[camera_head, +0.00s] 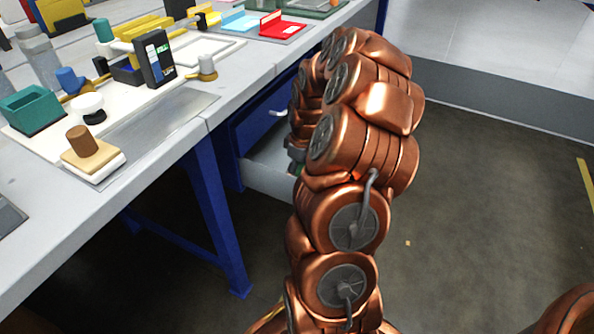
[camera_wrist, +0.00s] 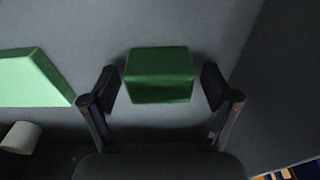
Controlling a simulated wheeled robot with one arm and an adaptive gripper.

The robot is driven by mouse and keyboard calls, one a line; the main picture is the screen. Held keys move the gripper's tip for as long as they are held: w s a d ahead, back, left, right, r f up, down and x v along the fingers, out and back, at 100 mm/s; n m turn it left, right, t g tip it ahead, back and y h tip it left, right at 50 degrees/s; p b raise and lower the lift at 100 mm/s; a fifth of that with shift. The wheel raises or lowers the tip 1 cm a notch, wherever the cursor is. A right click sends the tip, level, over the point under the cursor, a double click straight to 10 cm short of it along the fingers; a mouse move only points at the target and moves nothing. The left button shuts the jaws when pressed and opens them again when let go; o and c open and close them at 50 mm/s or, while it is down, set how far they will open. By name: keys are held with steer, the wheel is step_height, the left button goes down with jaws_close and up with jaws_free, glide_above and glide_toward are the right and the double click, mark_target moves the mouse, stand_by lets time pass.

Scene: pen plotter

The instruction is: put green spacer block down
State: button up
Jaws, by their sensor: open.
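In the wrist view, the green spacer block (camera_wrist: 159,75) sits on a grey surface between the two fingers of my gripper (camera_wrist: 160,88). The fingers are open, with a visible gap on each side of the block. The grey surface looks like the floor of the open drawer (camera_head: 268,176), which shows in the head view under the bench.
A lighter green piece (camera_wrist: 32,80) and a pale cylinder (camera_wrist: 20,137) lie left of the block. A dark wall rises on the right. The workbench (camera_head: 180,128) holds a tan block with a brown cylinder (camera_head: 84,145), a teal bin (camera_head: 31,108) and a red tray (camera_head: 270,28).

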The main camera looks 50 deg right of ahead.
steer(key=shift+r, duration=0.1)
step_height(320, 180, up, 12)
steer(key=s+p, duration=0.1)
steer(key=p, duration=0.3)
steer(key=shift+g+y, duration=0.3)
steer(key=a, duration=0.3)
steer(key=a+r, duration=0.1)
steer(key=a, duration=0.2)
steer(key=a+r, duration=0.1)
steer(key=a, duration=0.2)
steer(key=shift+s+r, duration=0.15)
steer(key=shift+s, duration=0.05)
steer(key=s+a+r+g, duration=0.15)
steer(key=s+a, duration=0.35)
steer(key=a, duration=0.7)
steer(key=s+a+m+g, duration=0.1)
steer(key=s+a, duration=0.5)
steer(key=s, duration=0.3)
steer(key=s+a+m+g, duration=0.2)
steer(key=s+a, duration=0.4)
steer(key=s, duration=0.4)
steer(key=shift+h, duration=0.4)
steer(key=shift+s+r, duration=0.1)
steer(key=shift+r, duration=0.05)
